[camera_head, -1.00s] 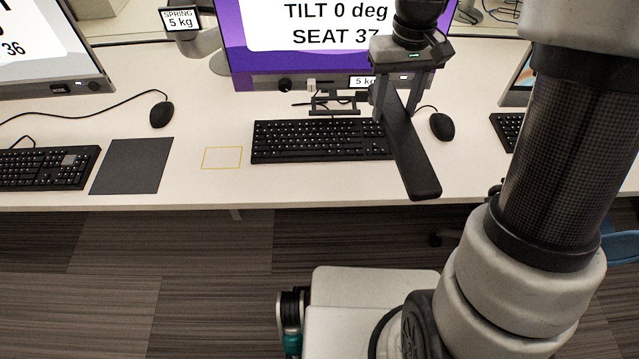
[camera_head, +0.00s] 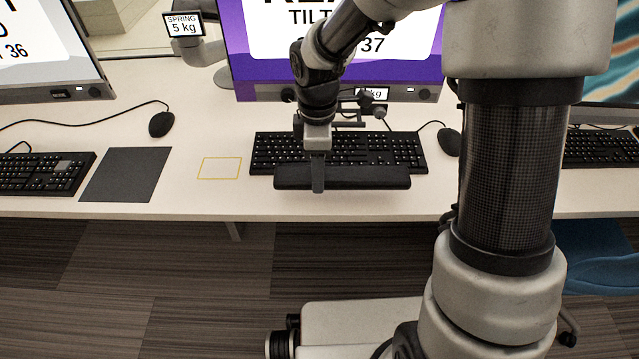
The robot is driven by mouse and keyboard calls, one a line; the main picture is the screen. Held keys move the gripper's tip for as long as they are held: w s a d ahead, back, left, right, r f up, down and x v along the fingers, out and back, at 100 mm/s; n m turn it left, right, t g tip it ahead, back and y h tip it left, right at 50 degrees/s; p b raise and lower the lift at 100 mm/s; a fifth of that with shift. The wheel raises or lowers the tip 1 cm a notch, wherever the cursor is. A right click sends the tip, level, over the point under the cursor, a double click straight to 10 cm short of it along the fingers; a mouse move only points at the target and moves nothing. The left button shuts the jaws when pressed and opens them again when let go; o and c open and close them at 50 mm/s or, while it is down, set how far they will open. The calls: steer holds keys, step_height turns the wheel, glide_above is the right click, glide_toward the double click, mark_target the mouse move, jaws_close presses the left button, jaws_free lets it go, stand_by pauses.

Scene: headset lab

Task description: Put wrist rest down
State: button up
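The wrist rest (camera_head: 370,177) is a long black padded bar. It lies level, left to right, along the front edge of the middle keyboard (camera_head: 385,147). My gripper (camera_head: 318,180) comes down from above and one finger shows in front of the bar, left of its middle. The gripper appears shut on the wrist rest; the far finger is hidden behind it. A shadow shows below the bar, and I cannot tell whether it touches the desk.
A yellow outlined rectangle (camera_head: 219,168) and a dark grey mat (camera_head: 126,174) lie to the left on the white desk (camera_head: 225,203). A mouse (camera_head: 449,142) is right of the keyboard. The monitor (camera_head: 260,70) stands behind. The desk's front edge is close below the bar.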

steer(key=shift+f+b, duration=0.55)
steer(key=shift+f, duration=1.45)
steer(key=shift+f, duration=0.15)
steer(key=o, duration=1.2)
